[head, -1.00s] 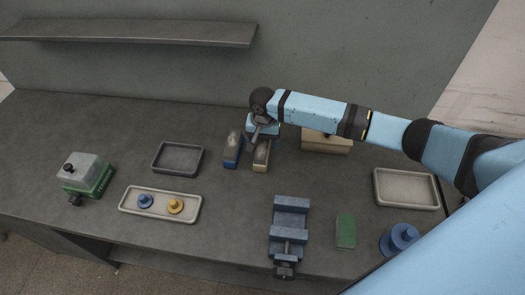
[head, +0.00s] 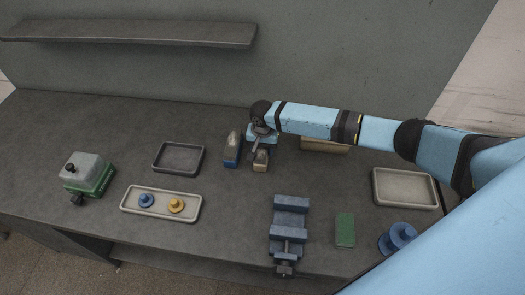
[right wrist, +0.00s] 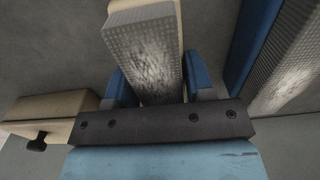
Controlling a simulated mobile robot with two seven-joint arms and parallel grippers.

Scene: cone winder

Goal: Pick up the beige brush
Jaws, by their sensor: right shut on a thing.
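The beige brush (head: 260,164) is on the grey bench, partly hidden under my right gripper (head: 262,150). In the right wrist view the beige brush (right wrist: 150,62), with its bristle side facing the camera, lies between the two blue fingers of my right gripper (right wrist: 158,88). The fingers are shut on it. I cannot tell whether the brush is clear of the bench. A blue brush (head: 232,150) lies just left of it, apart from the gripper; it also shows in the right wrist view (right wrist: 252,45). My left gripper is out of view.
A dark tray (head: 156,168) and a pale tray with two knobs (head: 186,213) are on the left. A beige box (head: 325,145) stands right behind my arm. A blue vise (head: 289,232), green block (head: 345,229), beige tray (head: 434,202) and blue spool (head: 397,238) are in front and right.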

